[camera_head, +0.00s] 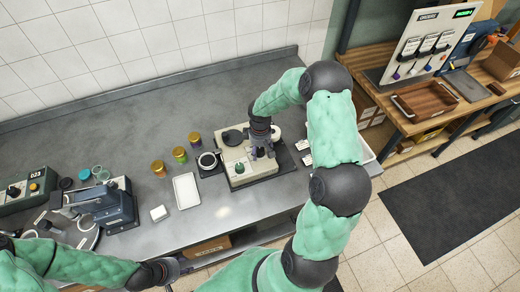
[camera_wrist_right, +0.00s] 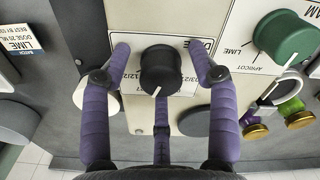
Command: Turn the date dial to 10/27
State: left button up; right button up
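The date dial (camera_wrist_right: 161,68) is a black round knob with a white pointer line, on a pale plate of the beige machine (camera_head: 240,179). In the right wrist view its pointer aims down and slightly left. Printed dates flank the knob, partly covered by my fingers; I cannot read the set date surely. My right gripper (camera_head: 262,150) is over the machine's right part. In the wrist view its purple fingers stand open on both sides of the knob, with visible gaps, and a third finger is below it. My left gripper (camera_head: 168,270) is low at the front edge, its fingers unclear.
A green knob (camera_wrist_right: 285,36) marked with LIME and APRICOT sits beside the date dial. Several small jars (camera_head: 180,154) and a white tray (camera_head: 186,191) stand left of the machine. A dark grey device (camera_head: 104,203) is further left. The counter behind is clear.

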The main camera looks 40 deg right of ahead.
aim_at(260, 149)
jog(key=shift+w+r, duration=0.1)
notch_tip(260, 149, up, 12)
dwell(0.5)
dwell(0.5)
